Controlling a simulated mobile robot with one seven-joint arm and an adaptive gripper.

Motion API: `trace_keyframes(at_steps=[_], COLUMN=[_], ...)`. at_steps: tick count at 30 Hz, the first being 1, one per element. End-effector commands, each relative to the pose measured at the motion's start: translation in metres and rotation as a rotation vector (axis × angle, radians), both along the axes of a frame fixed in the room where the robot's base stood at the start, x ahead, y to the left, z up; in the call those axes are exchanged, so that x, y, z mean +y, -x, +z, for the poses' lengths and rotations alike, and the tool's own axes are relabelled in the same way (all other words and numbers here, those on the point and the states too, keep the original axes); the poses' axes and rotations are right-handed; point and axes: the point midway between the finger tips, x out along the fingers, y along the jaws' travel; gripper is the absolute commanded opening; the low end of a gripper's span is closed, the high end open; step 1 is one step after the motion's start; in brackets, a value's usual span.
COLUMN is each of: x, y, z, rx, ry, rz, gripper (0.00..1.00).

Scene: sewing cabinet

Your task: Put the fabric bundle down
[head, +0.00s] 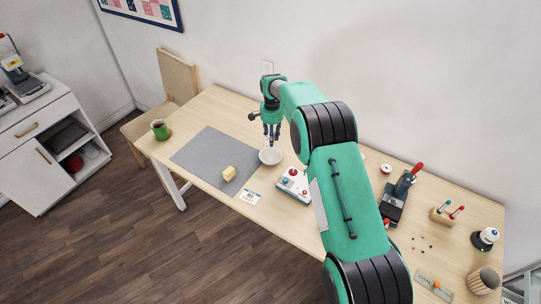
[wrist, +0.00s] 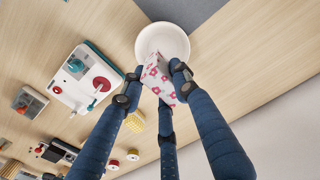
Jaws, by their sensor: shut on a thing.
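The fabric bundle (wrist: 158,76), white with a red-pink flower print, is held between the fingertips of my gripper (wrist: 155,85) in the wrist view. My gripper is shut on it. In the head view my gripper (head: 271,136) points down over the table, just behind the white bowl (head: 270,156); the bundle cannot be made out there. In the wrist view the bundle overlaps the near part of the bowl (wrist: 163,31). I cannot tell whether it touches the bowl.
The wooden table (head: 215,100) carries a grey mat (head: 205,150) with a yellow block (head: 229,173) on it. A white control box (head: 293,185) and a small card (head: 249,197) are near the front edge. Tools crowd the right.

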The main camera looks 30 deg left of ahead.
Motion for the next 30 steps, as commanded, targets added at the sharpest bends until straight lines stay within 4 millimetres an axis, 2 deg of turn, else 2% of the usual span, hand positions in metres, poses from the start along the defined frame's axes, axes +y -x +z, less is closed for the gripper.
trace_keyframes(at_steps=[8, 18, 21, 30], x=[0.0, 0.0, 0.0, 0.0], y=[0.0, 0.0, 0.0, 0.0], z=[-0.006, -0.051, -0.059, -0.063], rx=[0.0, 0.001, 0.0, 0.0], ry=[0.0, 0.001, 0.0, 0.0], rz=[0.0, 0.0, 0.0, 0.0], gripper=[0.15, 0.15, 0.15, 0.15])
